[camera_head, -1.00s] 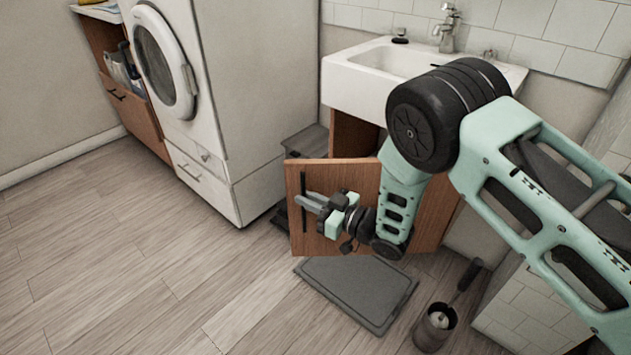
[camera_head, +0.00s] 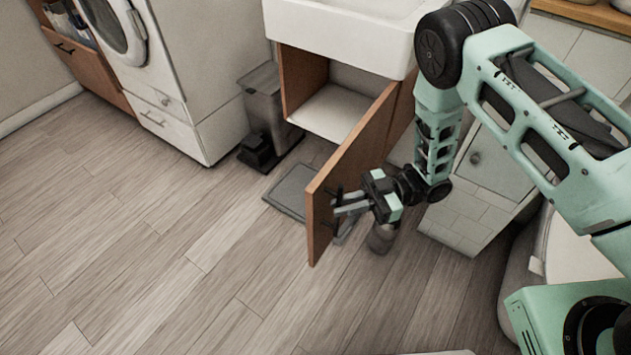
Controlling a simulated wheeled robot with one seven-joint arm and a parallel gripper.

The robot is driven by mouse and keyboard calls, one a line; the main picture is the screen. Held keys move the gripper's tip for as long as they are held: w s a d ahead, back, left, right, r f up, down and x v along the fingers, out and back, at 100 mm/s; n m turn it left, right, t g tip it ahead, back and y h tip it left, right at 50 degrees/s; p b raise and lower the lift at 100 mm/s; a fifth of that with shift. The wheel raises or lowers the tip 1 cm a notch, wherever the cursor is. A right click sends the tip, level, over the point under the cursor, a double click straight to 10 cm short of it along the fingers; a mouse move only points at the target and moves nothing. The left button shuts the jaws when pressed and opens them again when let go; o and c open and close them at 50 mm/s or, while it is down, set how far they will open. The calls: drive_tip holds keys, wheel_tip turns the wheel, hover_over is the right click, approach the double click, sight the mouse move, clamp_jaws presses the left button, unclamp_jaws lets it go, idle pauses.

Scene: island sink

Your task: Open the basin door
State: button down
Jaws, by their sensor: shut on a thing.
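The basin door (camera_head: 352,162) is a brown wooden panel under the white basin (camera_head: 345,32). It stands swung well out from the cabinet, with its free edge toward me. The pale inside of the cabinet (camera_head: 333,110) shows to its left. My gripper (camera_head: 345,205) is at the right, outer face of the door near its free end. It is shut on the door's dark handle (camera_head: 334,208), which is mostly hidden by the fingers and seen nearly edge-on.
A grey mat (camera_head: 291,191) lies on the floor behind the door. A grey pedal bin (camera_head: 268,105) stands left of the cabinet, beside the white washing machine (camera_head: 150,60). A dark container (camera_head: 381,238) stands below my gripper. The floor at the left and front is clear.

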drive_tip(key=shift+s+d+p, duration=0.2)
drive_tip(key=shift+s+d, duration=0.1)
drive_tip(key=shift+d, duration=0.55)
drive_tip(key=shift+s+d+p, duration=0.15)
drive_tip(key=shift+s+d, duration=0.15)
drive_tip(key=shift+d, duration=0.6)
drive_tip(key=shift+s+d+p, duration=0.2)
drive_tip(key=shift+s+d, duration=0.1)
drive_tip(key=shift+d, duration=0.55)
drive_tip(key=c, duration=1.5)
unclamp_jaws()
drive_tip(key=shift+w, duration=0.1)
drive_tip(key=shift+c, duration=0.2)
drive_tip(key=shift+o, duration=0.2)
drive_tip(key=shift+d, duration=0.1)
drive_tip(key=v, duration=1.7)
drive_tip(key=shift+d+r, duration=0.1)
drive_tip(key=shift+d, duration=0.05)
